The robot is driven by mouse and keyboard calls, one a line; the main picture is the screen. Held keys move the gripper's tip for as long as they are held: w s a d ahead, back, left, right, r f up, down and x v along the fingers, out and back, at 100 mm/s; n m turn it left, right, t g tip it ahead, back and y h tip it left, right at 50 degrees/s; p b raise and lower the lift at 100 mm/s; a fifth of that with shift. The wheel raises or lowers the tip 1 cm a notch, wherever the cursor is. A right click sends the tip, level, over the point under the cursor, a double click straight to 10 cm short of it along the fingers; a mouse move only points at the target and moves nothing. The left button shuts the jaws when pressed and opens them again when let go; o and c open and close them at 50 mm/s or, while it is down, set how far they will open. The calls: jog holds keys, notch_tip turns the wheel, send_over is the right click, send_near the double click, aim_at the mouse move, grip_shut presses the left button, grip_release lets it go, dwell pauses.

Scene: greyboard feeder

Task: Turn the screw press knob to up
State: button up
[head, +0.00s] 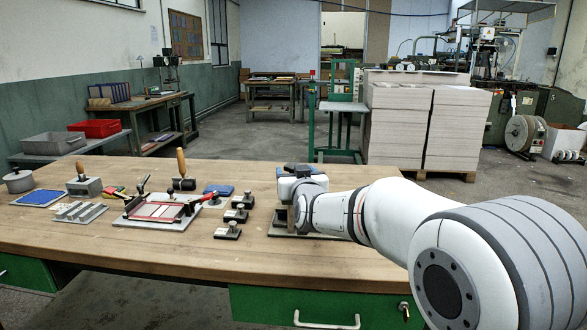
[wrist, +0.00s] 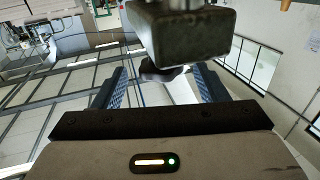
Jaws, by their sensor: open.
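The screw press stands at the right part of the wooden bench, largely hidden behind my arm; its base plate (head: 284,232) shows below my wrist in the head view. In the wrist view, a heavy grey-green block (wrist: 188,36), apparently part of the press, fills the top centre. Just below it a dark knob (wrist: 163,73) shows between the two fingers. My gripper (wrist: 160,82) is open, with a blue-padded finger on each side of the knob. I cannot tell whether either finger touches it, nor which way the knob is turned.
Several small dark knobbed blocks (head: 236,215) stand left of the press. Further left are a red-framed plate fixture (head: 158,211), a grey stepped block (head: 80,212) and a blue pad (head: 40,198). The bench front (head: 150,252) is clear.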

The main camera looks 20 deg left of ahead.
jog(key=shift+v, duration=1.55)
